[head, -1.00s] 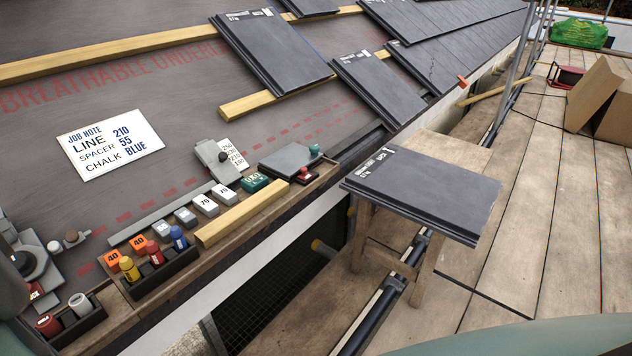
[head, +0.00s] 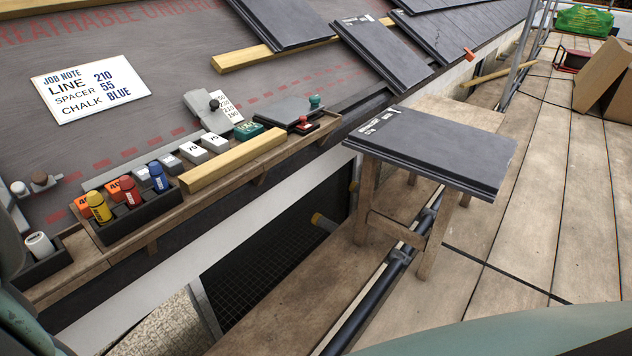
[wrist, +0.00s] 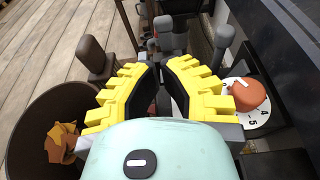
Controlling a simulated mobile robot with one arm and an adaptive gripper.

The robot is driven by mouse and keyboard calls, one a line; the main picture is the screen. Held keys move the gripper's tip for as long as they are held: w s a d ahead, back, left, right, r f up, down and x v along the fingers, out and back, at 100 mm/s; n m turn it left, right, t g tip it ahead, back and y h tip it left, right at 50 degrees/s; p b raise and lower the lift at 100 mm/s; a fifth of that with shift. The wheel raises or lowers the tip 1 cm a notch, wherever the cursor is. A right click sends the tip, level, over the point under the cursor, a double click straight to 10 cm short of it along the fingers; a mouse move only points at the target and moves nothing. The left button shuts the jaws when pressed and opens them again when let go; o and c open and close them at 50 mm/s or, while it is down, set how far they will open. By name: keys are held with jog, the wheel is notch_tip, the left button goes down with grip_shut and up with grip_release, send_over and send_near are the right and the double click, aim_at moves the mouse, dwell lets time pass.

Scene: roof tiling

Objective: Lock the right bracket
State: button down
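In the head view a grey bracket-like plate with a black knob (head: 214,104) lies against a white number scale on the sloping roof. A second grey fitting with a brown knob (head: 39,178) is at the far left, partly cut off. I cannot tell for sure which is the right bracket, or whether either is locked. In the wrist view my gripper (wrist: 161,68) has yellow ribbed fingers with black pads, and a gap between them. Grey parts with rounded knobs (wrist: 163,23) stand beyond the fingertips. I see nothing clearly held. My gripper does not show in the head view.
An orange knob on a white dial (wrist: 247,95) is close right of the fingers. A brown bucket (wrist: 30,117) is close left. A wooden ledge holds chalk bottles (head: 128,191) and spacer blocks. A slate lies on a wooden stand (head: 365,215).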

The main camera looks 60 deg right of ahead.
jog(key=b+x, duration=0.2)
jog(key=x, duration=0.2)
jog(key=shift+a+r, duration=0.15)
jog(key=shift+a, duration=0.05)
jog(key=shift+w+a+r, duration=0.1)
jog(key=shift+a+r, duration=0.05)
jog(key=shift+a, duration=0.55)
jog(key=shift+w+r+p, duration=0.15)
jog(key=shift+p, duration=0.25)
